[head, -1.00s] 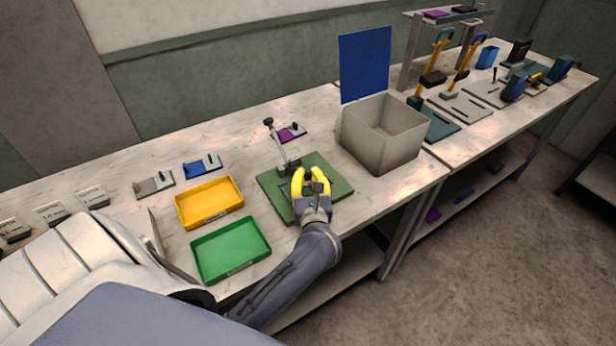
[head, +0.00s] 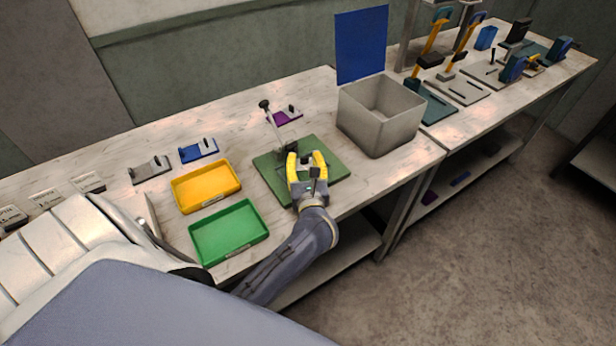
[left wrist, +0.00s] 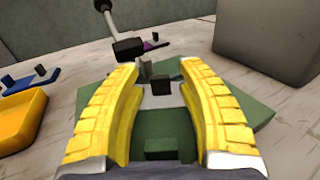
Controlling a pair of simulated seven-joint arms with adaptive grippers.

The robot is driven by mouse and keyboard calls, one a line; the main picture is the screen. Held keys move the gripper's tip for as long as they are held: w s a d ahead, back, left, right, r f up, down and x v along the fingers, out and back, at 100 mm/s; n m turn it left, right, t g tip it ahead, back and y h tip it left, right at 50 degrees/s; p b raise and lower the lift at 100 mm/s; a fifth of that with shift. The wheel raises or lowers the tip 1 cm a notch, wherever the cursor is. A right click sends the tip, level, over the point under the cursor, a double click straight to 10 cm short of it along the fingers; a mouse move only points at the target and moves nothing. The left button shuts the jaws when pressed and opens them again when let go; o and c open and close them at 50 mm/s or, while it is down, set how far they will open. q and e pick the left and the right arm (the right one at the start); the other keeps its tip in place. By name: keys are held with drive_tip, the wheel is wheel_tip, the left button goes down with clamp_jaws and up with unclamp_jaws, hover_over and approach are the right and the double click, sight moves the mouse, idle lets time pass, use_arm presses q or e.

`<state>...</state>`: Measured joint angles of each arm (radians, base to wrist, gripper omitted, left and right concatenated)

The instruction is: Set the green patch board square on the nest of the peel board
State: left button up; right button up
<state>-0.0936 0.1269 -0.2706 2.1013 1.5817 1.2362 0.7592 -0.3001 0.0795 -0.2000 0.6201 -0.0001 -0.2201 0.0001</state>
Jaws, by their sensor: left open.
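The peel board is a flat dark green board (head: 335,170) on the bench, with a dark-knobbed lever (head: 274,122) leaning up at its back. It also shows in the left wrist view (left wrist: 255,108). My left gripper (head: 305,157) is open over the middle of this board. Between its yellow fingers in the left wrist view (left wrist: 160,70) lies what looks like the green patch board (left wrist: 160,122), with a grey part and a dark block at its far end. Gaps show beside it. The fingers hide its edges, so I cannot tell whether it sits square on the nest. My right gripper is out of view.
A yellow tray (head: 205,203) and a green tray (head: 262,227) stand left of the board. A grey open box (head: 380,130) stands close on its right. Purple (head: 285,116), blue (head: 198,150) and grey (head: 151,170) small boards lie behind.

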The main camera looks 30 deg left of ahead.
use_arm(q)
drive_tip(key=v, duration=1.7)
drive_tip(key=shift+s+d+r, duration=0.1)
drive_tip(key=shift+d+r, duration=0.1)
drive_tip(key=shift+r, duration=0.2)
drive_tip(key=shift+c, duration=0.5)
